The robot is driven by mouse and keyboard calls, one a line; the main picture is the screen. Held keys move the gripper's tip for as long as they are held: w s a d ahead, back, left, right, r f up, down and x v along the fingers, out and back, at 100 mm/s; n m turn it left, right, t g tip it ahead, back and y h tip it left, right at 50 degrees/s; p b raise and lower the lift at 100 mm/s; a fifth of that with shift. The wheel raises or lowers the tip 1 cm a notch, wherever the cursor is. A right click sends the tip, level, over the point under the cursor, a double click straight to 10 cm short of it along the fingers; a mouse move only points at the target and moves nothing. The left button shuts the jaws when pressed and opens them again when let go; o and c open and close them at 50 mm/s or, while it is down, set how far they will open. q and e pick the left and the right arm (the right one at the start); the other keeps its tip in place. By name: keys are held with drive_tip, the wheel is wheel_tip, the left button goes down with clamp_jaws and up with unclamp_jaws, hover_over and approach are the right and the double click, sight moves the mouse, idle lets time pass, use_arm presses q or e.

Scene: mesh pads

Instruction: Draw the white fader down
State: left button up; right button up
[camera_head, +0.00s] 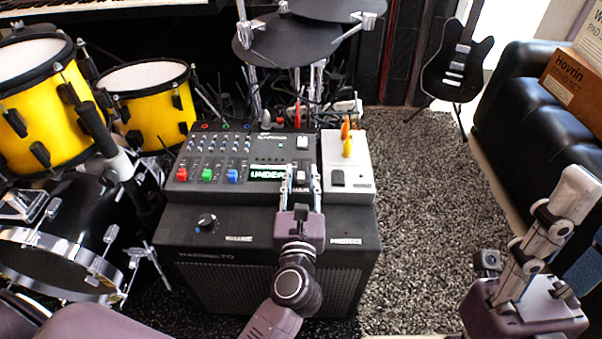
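The grey mixer (262,147) sits on top of a black amplifier, with red, green and blue fader caps along its front left. The white fader (301,174) is at the mixer's front right, beside a small lit display. My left gripper (302,172) reaches over the amplifier from the front, with one finger on each side of the white fader. The fingers look apart, with a gap to the cap; whether they touch it is too small to tell. My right gripper (575,190) is at the lower right, away from the mixer, and its finger opening is unclear.
A white pedal unit (347,165) with orange and yellow levers adjoins the mixer on the right. The black amplifier (190,225) has a knob on top. Yellow drums (150,108) stand left, cymbals (285,42) behind. The rug (430,180) to the right is clear.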

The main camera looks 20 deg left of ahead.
use_arm(q)
drive_tip(key=v, duration=1.2)
drive_tip(key=shift+r, duration=0.1)
idle(0.4)
